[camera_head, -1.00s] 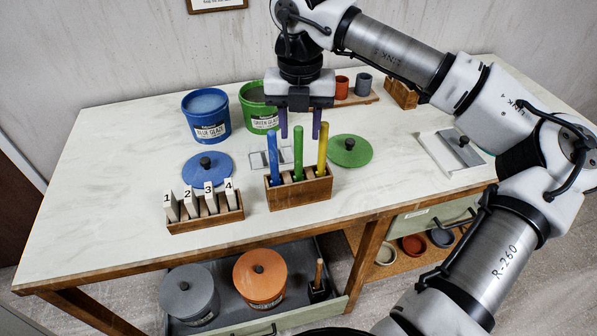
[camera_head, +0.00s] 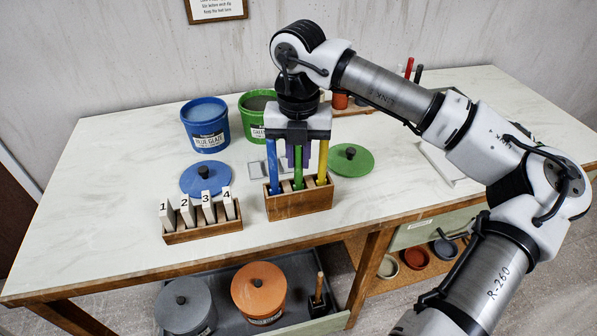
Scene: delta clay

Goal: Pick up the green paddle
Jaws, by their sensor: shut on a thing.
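The green paddle (camera_head: 298,178) stands upright in the middle of a wooden holder (camera_head: 300,204). A blue paddle (camera_head: 272,168) stands on its left and a yellow paddle (camera_head: 322,162) on its right. My gripper (camera_head: 298,158) points straight down over the holder. Its purple fingers are shut on the upper part of the green paddle, between the other two paddles. The top of the green paddle is hidden by my gripper. The paddle's lower end is still within the holder.
A blue bucket (camera_head: 206,128) and a green bucket (camera_head: 252,112) stand behind. A blue lid (camera_head: 206,178) and a green lid (camera_head: 350,160) lie on the table. A rack of numbered tiles (camera_head: 202,230) stands left of the holder. The table's left side is clear.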

